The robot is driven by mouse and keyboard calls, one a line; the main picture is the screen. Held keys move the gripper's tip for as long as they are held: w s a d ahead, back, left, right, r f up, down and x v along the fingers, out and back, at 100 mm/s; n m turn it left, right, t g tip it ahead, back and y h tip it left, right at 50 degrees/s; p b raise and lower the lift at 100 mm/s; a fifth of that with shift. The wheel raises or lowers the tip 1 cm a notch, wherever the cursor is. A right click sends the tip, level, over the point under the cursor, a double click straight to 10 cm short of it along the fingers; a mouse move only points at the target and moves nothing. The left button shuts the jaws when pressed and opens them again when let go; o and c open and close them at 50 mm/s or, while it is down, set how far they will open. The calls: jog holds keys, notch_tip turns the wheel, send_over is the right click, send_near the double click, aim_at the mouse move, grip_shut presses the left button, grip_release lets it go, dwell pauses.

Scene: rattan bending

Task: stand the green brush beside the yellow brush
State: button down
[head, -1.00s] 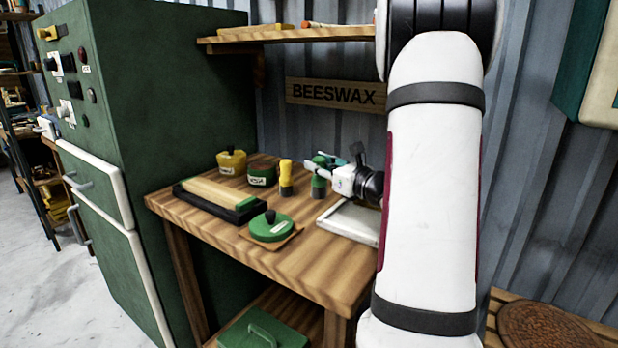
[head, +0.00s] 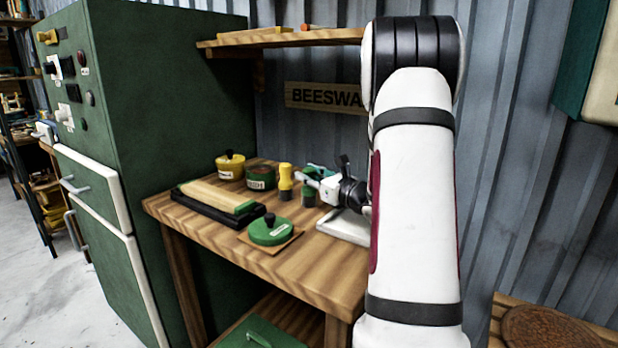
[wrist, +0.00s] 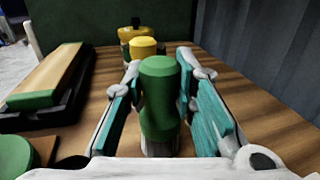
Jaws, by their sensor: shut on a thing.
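The green brush (wrist: 158,98) stands upright between the two teal-padded fingers of my gripper (wrist: 162,112), which is shut on it. Its pale bristle end points down and is partly hidden by the gripper body. In the head view the green brush (head: 308,194) is just right of the yellow brush (head: 285,177), with a small gap. I cannot tell whether its base touches the bench. The yellow brush also shows in the wrist view (wrist: 143,47), upright behind the green one and partly hidden by it. My gripper (head: 312,177) shows small in the head view.
The wooden bench (head: 225,220) also holds a yellow pot (head: 230,167), a green pot (head: 261,178), a block in a black tray (head: 188,197), a green lidded disc (head: 271,232) and a pale tray (head: 345,226). A corrugated wall (head: 325,135) stands behind.

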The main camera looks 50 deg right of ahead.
jog(key=shift+f, duration=0.15)
jog(key=c, duration=1.3)
grip_release()
